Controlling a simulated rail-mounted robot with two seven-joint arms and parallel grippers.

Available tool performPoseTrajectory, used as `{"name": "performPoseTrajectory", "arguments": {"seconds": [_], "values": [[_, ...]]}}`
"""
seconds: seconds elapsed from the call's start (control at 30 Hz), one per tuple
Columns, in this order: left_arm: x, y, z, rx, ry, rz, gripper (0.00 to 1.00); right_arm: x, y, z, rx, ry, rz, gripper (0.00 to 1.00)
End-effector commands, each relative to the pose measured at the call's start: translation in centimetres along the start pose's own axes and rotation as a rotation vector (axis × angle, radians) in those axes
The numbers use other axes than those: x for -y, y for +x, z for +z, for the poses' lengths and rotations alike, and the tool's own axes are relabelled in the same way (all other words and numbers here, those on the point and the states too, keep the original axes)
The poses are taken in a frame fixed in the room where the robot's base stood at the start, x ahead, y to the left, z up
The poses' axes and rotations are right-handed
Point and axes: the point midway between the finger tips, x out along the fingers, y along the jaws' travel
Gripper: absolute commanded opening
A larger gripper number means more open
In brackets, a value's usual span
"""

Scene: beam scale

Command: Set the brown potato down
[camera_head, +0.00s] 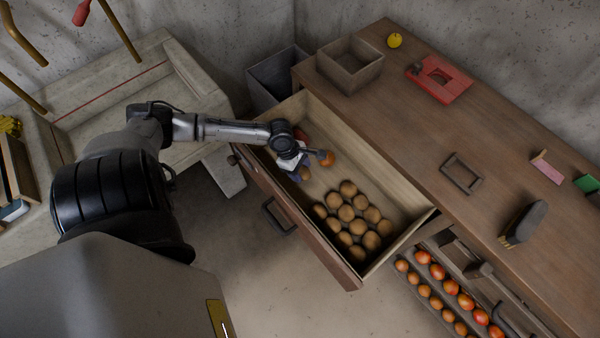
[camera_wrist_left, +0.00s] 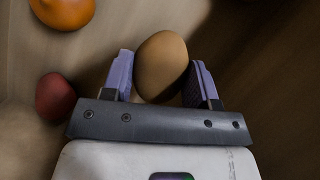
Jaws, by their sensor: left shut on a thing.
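My left gripper (camera_head: 303,168) reaches into the open wooden drawer (camera_head: 403,233), near its back left end. In the left wrist view the two purple-padded fingers of the left gripper (camera_wrist_left: 163,72) are shut on a brown potato (camera_wrist_left: 161,60), one finger on each side. The held potato also shows, small, in the head view (camera_head: 306,175). Whether it touches the drawer floor I cannot tell. Several similar brown round things (camera_head: 347,211) lie in rows toward the front of the drawer. My right gripper is not in view.
An orange round thing (camera_wrist_left: 65,8) and a red one (camera_wrist_left: 55,97) lie close beside the gripper. The drawer floor between them and the rows is partly bare. A wooden bin (camera_head: 351,68) and a red device (camera_head: 440,82) stand on the worktop (camera_head: 400,125). Drawer walls surround the gripper.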

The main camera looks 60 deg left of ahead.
Motion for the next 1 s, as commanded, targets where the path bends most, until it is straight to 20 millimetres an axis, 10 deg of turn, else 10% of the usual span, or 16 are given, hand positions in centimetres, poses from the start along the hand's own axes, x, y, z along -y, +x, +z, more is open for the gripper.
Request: {"name": "performPoseTrajectory", "arguments": {"seconds": [0.63, 0.67, 1.0], "values": [[0.0, 2.9, -1.2, 0.000, 0.000, 0.001, 0.29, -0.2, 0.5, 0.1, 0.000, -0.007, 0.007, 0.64], [0.0, 3.0, -1.2, -0.001, 0.000, 0.001, 0.56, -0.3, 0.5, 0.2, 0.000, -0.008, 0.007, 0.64], [0.0, 3.0, -1.2, -0.001, 0.001, 0.000, 0.79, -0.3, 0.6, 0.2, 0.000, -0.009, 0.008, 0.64]]}}
